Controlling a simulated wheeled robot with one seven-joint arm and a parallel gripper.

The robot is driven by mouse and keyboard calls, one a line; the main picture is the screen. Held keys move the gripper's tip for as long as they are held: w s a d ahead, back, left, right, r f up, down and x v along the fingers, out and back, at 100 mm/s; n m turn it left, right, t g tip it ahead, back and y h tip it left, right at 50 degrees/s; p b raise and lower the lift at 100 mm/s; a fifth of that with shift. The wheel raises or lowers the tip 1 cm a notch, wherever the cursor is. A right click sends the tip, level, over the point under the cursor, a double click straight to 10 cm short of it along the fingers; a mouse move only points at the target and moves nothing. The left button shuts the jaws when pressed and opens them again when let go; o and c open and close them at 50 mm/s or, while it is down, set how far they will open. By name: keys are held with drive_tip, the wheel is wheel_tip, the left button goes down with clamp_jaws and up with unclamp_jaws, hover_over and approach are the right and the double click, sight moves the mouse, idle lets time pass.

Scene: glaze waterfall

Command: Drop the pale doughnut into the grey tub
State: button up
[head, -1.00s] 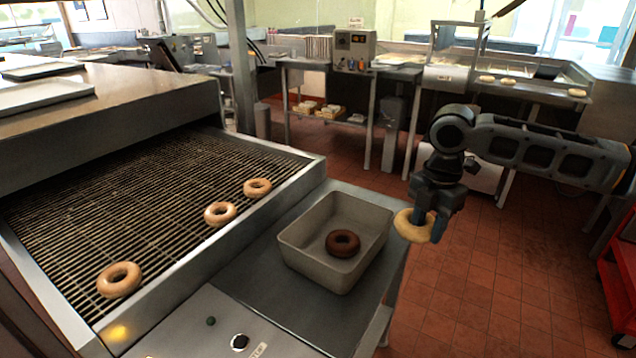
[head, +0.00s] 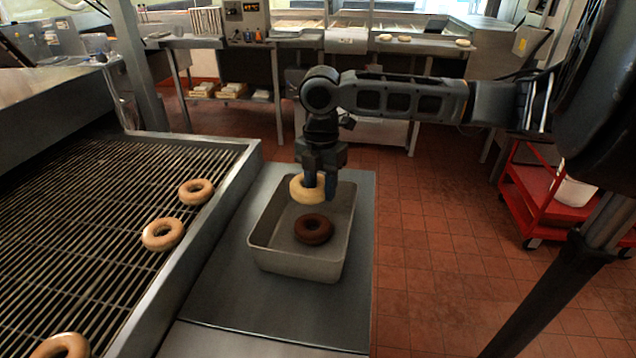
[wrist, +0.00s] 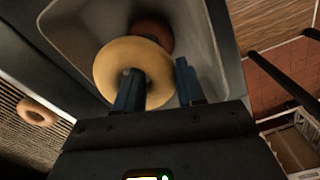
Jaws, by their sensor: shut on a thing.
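The pale doughnut (head: 305,189) is in my gripper (head: 321,188), which is shut on one side of its ring, with one finger through the hole. It also shows large in the wrist view (wrist: 118,66). My gripper holds it above the grey tub (head: 296,266), over the tub's far part. The tub is a rectangular open container on the metal counter. A dark brown doughnut (head: 313,229) lies inside the tub; in the wrist view it is partly hidden behind the pale one.
Several glazed doughnuts, one of them here (head: 163,234), lie on the wire conveyor (head: 95,205) to the left. Bare counter (head: 270,322) lies in front of the tub. A red cart (head: 545,205) stands at the right on open tiled floor.

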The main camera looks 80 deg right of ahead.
sight(321, 186)
drive_tip(key=shift+f+b, duration=1.25)
drive_tip(key=shift+f, duration=0.7)
drive_tip(key=o, duration=1.1)
drive_tip(key=shift+r, duration=3.95)
